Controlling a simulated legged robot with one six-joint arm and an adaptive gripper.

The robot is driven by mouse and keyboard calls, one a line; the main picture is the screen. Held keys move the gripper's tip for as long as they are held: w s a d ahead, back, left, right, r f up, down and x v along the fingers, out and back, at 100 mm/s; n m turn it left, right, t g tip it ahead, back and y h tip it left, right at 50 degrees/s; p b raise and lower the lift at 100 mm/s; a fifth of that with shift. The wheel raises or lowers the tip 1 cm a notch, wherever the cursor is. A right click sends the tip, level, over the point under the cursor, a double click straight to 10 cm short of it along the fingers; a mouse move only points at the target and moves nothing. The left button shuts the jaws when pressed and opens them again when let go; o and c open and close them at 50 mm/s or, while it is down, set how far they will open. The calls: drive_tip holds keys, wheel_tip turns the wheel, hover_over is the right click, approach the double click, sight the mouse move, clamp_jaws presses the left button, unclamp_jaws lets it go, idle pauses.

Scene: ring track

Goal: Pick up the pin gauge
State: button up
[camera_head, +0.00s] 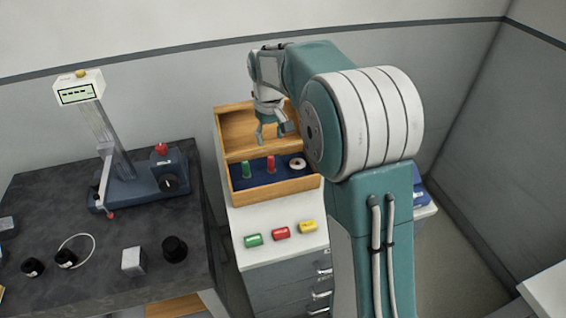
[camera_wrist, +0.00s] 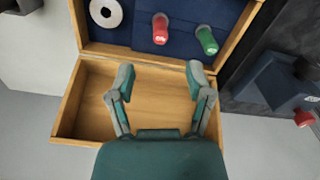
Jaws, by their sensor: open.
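A wooden box (camera_head: 275,195) stands open with a dark blue insert. A green-capped pin (camera_head: 246,169) and a red-capped pin (camera_head: 271,164) stand upright in it, beside a white ring (camera_head: 297,163). The pictures do not show which piece is the pin gauge. In the wrist view, the red cap (camera_wrist: 160,28) lies beyond my fingertips, the green cap (camera_wrist: 207,40) to its right and the ring (camera_wrist: 105,12) to its left. My gripper (camera_head: 270,137) is open and empty, in front of the bare wooden lid (camera_head: 238,130); its spread fingers (camera_wrist: 160,72) touch neither pin.
A dark bench at left holds a measuring stand (camera_head: 130,180), a metal cube (camera_head: 133,261) and black knobs. A wall is close behind the box.

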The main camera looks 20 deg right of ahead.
sight(271, 156)
drive_tip(key=f, duration=0.2)
drive_tip(key=a+f, duration=0.1)
drive_tip(key=f, duration=0.1)
drive_tip(key=shift+a, duration=0.2)
drive_tip(key=f, duration=0.1)
drive_tip(key=d+f, duration=0.1)
drive_tip(key=f, duration=0.1)
drive_tip(key=d+f, duration=0.1)
drive_tip(key=f, duration=0.1)
drive_tip(key=shift+w, duration=0.15)
drive_tip(key=shift+a+f, duration=0.15)
drive_tip(key=shift+f, duration=0.2)
drive_tip(key=shift+a, duration=0.45)
drive_tip(key=c, duration=0.6)
clamp_jaws()
drive_tip(key=shift+d, duration=0.35)
